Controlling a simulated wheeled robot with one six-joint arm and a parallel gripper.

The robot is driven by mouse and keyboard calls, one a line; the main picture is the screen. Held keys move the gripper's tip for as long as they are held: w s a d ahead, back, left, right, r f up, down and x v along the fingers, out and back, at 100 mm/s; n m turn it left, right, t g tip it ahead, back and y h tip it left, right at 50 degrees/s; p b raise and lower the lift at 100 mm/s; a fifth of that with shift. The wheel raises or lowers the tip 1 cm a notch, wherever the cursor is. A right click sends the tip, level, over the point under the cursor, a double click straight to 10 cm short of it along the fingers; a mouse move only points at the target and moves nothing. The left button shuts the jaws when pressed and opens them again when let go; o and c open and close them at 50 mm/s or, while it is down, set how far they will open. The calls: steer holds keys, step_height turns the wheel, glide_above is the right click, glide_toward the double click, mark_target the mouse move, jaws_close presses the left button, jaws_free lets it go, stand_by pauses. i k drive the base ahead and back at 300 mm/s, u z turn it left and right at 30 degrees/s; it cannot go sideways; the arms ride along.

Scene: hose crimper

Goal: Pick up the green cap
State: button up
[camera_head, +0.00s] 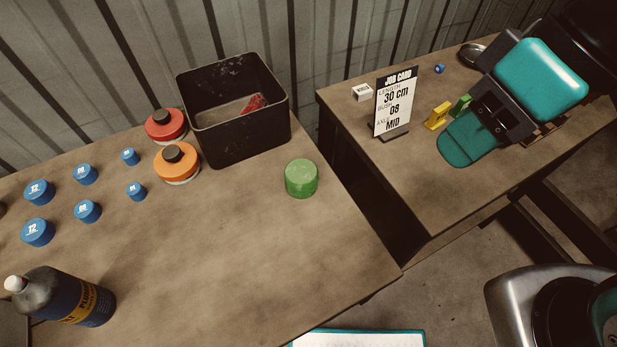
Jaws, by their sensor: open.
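The green cap (301,179) is a short, ridged cylinder. It stands on the left brown bench (255,245) near its right edge, right of and a little in front of the black bin. Nothing covers it, and there is bare bench around its left and front sides. I see no gripper fingers in this view.
A black bin (236,135) holds something red. Orange (177,165) and red (165,127) lidded discs, several blue caps (87,211) and a dark bottle (68,296) stand leftward. Across a gap, the right bench bears a job card (394,103) and a teal-and-black machine (540,75).

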mark_target(301, 175)
steer(key=z, duration=0.05)
steer(key=k, duration=1.65)
steer(key=u, duration=0.45)
steer(key=i, duration=1.55)
